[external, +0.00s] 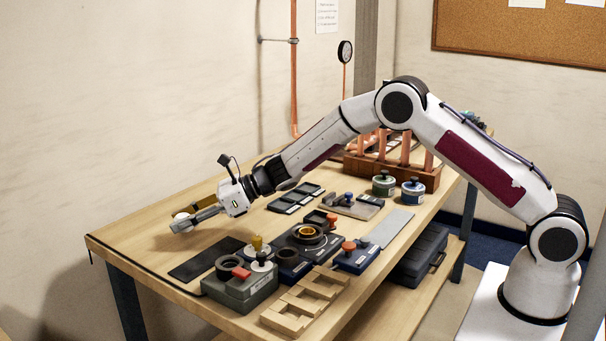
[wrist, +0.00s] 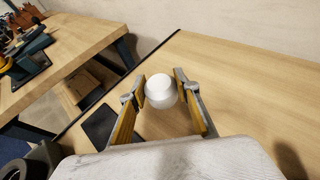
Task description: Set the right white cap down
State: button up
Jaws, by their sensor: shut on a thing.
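The white cap (wrist: 161,91) is a round white piece between the two fingertips of my gripper (wrist: 160,86) in the wrist view. My gripper is shut on its sides. In the external view my gripper (external: 183,222) is low over the far left part of the wooden table (external: 135,236), and the white cap (external: 181,215) shows as a small pale round shape at the fingers, partly hidden. I cannot tell whether the cap's underside touches the table.
A dark flat mat (external: 205,259) lies near the gripper and also shows in the wrist view (wrist: 99,124). Bare table surrounds the gripper.

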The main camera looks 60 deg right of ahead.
aim_at(187, 242)
jog(key=shift+f, duration=0.1)
jog(key=shift+f, duration=1.75)
jog(key=shift+f, duration=0.2)
jog(key=o, duration=0.9)
jog(key=shift+r, duration=0.2)
jog(key=shift+s+d+r, duration=0.15)
jog(key=shift+s+d, duration=0.15)
jog(key=shift+v, duration=5.55)
